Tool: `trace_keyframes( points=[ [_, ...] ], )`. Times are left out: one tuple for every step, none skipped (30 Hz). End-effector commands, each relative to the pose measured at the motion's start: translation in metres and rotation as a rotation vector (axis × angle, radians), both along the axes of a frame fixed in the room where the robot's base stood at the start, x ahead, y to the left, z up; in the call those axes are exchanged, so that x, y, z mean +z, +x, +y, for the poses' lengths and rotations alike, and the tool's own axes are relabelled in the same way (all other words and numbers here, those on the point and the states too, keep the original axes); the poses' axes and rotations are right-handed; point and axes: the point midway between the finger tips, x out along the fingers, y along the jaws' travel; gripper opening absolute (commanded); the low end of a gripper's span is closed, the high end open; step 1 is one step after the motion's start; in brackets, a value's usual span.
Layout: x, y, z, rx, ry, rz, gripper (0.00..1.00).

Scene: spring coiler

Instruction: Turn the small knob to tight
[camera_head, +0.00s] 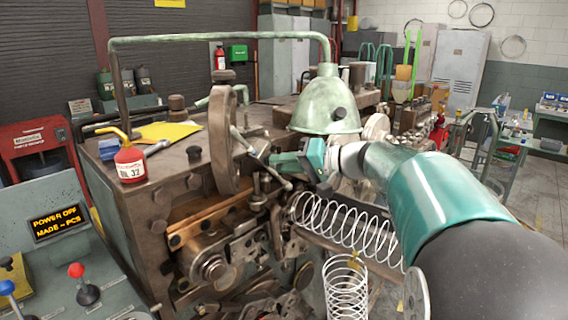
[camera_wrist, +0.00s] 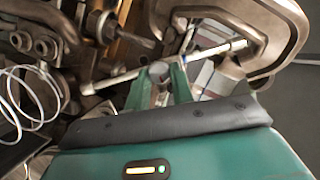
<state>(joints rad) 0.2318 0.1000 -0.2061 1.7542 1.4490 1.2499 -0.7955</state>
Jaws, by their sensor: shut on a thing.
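My gripper (camera_wrist: 160,82) has its two green fingers closed on a small grey round knob (camera_wrist: 159,71) in the wrist view. A thin metal rod (camera_wrist: 205,56) with pale ends runs crosswise just beyond the fingertips, at the knob. In the head view, my gripper (camera_head: 271,159) reaches in from the right to the front of the coiler, at the middle of the slanted rod (camera_head: 240,138). The fingers hide most of the knob there. No tight marking can be read in either view.
The coiler (camera_head: 190,178) has a large curved metal arm (camera_head: 222,145) close left of my gripper. A wire spring (camera_head: 345,224) lies below my arm. A red oil can (camera_head: 129,162) stands on the machine. The control panel (camera_head: 60,222) reads power off.

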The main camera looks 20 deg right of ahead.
Motion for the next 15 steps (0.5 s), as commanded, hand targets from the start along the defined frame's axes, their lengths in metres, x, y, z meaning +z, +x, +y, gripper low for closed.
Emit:
trace_keyframes(
  points=[
    [-0.0010, 0.0000, -0.0018, -0.003, 0.038, 0.023, 0.00],
    [-0.0012, -0.0001, -0.0017, -0.001, 0.063, 0.036, 0.00],
    [-0.0016, 0.0002, -0.0020, -0.002, 0.095, 0.055, 0.00],
    [-0.0018, 0.0003, -0.0022, -0.003, 0.121, 0.070, 0.00],
    [-0.0021, 0.0003, -0.0022, -0.002, 0.145, 0.084, 0.00],
    [-0.0025, 0.0004, -0.0025, -0.002, 0.177, 0.103, 0.00],
    [-0.0026, 0.0005, -0.0026, -0.003, 0.203, 0.117, 0.00],
    [-0.0030, 0.0004, -0.0026, -0.002, 0.227, 0.132, 0.00],
    [-0.0031, 0.0003, -0.0026, -0.002, 0.260, 0.151, 0.00],
    [-0.0034, 0.0003, -0.0027, -0.002, 0.285, 0.165, 0.00],
    [-0.0039, 0.0004, -0.0029, -0.003, 0.309, 0.179, 0.00],
    [-0.0041, 0.0004, -0.0030, -0.002, 0.342, 0.197, 0.00],
    [-0.0046, 0.0004, -0.0031, -0.002, 0.367, 0.212, 0.00],
    [-0.0050, 0.0004, -0.0030, -0.002, 0.390, 0.225, 0.00],
    [-0.0053, 0.0006, -0.0030, -0.002, 0.421, 0.243, 0.00]
  ],
)
